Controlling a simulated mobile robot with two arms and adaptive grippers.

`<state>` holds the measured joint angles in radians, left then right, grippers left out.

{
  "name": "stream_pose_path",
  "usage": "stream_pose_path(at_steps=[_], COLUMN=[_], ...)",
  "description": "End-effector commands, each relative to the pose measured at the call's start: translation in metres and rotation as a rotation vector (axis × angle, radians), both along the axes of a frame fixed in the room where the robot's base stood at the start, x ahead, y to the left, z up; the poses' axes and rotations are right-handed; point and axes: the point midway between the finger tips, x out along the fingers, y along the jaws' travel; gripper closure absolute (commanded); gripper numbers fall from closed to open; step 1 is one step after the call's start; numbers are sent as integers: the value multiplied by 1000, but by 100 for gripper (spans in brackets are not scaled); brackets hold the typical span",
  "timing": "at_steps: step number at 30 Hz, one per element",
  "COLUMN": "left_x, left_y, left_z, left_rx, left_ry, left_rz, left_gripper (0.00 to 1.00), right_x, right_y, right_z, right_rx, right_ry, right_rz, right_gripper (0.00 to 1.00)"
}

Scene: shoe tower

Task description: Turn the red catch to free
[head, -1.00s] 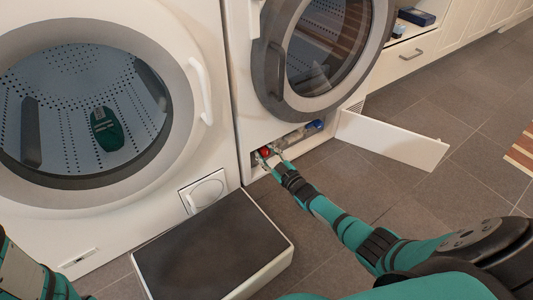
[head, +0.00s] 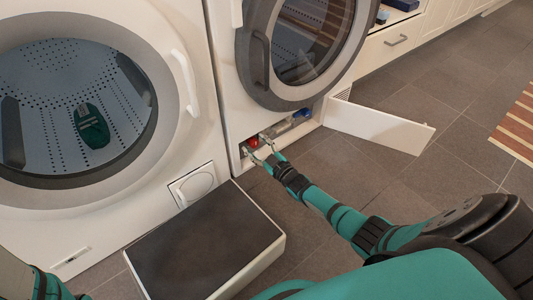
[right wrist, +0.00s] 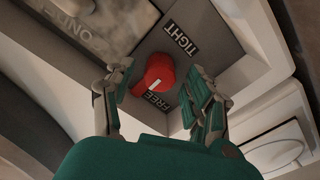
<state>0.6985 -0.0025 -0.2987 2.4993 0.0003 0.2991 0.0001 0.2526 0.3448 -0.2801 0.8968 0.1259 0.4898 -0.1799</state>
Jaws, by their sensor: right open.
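The red catch (right wrist: 160,70) sits in the open low compartment of the right machine; it also shows small in the head view (head: 254,142). In the right wrist view the label TIGHT (right wrist: 180,40) lies beyond it and the label FREE (right wrist: 157,100) on its near side. A white mark on the catch is on the side towards FREE. My right gripper (right wrist: 160,78) is open, one finger on each side of the catch; contact is not clear. It is at the compartment in the head view (head: 256,146). My left gripper is out of view; only its arm shows.
The compartment's white flap (head: 380,128) hangs open to the right. A blue part (head: 301,114) is at the compartment's right end. A dark-topped step (head: 205,240) stands on the floor left of my right arm.

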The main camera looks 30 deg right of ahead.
Motion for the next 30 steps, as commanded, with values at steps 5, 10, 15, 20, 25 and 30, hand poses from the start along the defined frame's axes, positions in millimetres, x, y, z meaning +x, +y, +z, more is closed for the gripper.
stream_pose_path(at_steps=[5, 10, 15, 20, 25, 30], left_x=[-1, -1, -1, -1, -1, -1], left_y=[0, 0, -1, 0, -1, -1], left_z=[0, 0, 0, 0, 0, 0], left_rx=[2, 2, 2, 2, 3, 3], left_ry=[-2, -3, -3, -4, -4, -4], left_rz=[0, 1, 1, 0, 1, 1], left_gripper=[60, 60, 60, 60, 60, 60], right_x=[-35, -72, -98, -108, -110, -110], right_y=[-5, -10, -14, -15, -15, -15], right_z=[-2, -1, -1, 0, 0, 0], right_rx=[-1, -1, -1, -1, -2, -1], right_ry=[5, 3, 3, 1, 1, 1], right_rz=[1, 0, 0, 0, 0, 0], right_gripper=[45, 45, 45, 45, 45, 45])
